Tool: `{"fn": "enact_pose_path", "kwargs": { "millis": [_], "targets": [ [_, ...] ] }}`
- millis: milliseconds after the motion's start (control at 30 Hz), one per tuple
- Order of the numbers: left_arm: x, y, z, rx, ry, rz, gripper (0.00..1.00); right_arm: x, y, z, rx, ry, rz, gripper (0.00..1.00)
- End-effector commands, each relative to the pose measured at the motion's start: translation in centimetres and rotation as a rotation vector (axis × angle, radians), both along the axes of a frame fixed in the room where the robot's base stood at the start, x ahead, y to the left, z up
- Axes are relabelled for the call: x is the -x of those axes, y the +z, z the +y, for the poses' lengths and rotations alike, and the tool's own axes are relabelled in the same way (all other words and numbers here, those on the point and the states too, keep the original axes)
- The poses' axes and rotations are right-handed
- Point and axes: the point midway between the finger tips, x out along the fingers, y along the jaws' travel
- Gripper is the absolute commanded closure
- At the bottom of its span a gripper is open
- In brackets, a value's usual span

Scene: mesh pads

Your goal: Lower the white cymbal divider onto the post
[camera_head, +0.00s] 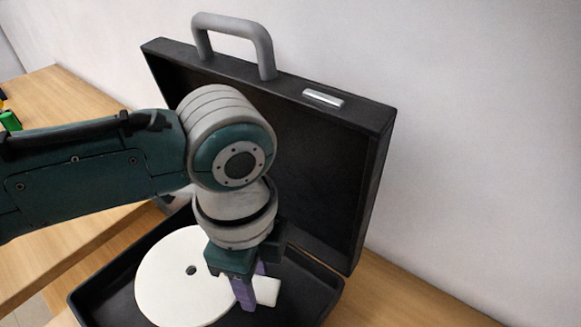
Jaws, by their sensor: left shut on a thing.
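The white cymbal divider (165,285) is a flat round disc with a small tab (267,291) on its right side. It lies over the bottom half of an open black case (92,296). A dark round spot, its centre hole, shows near its middle; I cannot tell whether the post is in it. My left gripper (246,293) points down with purple fingers, shut on the divider by its right side near the tab. The wrist hides part of the disc. I cannot tell how high the disc is above the case floor. My right gripper is not in view.
The case lid (318,165) stands open behind my arm, with a grey handle (266,47) and a silver latch (323,99) on its top edge. A wooden table (60,240) lies to the left, with small green and yellow items (9,121). A white wall is behind.

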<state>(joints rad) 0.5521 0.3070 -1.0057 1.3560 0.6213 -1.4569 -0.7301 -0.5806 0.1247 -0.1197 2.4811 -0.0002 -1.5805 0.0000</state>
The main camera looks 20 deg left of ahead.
Motion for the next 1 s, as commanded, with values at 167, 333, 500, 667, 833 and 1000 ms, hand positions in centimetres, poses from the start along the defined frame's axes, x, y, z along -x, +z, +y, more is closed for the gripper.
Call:
{"fn": "enact_pose_path", "kwargs": {
  "millis": [167, 333, 500, 667, 833, 1000],
  "targets": [
    [0.0, -1.6, 0.0, -0.001, 0.000, 0.001, 1.00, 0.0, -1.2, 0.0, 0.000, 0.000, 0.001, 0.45],
    [0.0, -2.7, 0.0, 0.000, 0.001, 0.000, 1.00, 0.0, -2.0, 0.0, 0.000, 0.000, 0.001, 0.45],
    [0.0, -3.8, 0.0, -0.001, 0.001, 0.001, 1.00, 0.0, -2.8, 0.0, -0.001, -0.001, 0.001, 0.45],
    [0.0, -4.9, 0.0, -0.001, 0.000, 0.000, 1.00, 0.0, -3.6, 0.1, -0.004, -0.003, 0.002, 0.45],
    [0.0, -6.0, 0.0, -0.001, 0.000, 0.000, 1.00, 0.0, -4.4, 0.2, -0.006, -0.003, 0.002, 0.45],
    [0.0, -6.9, 0.0, -0.001, 0.000, 0.001, 1.00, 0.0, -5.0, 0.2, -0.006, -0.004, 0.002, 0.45]
  ]
}}
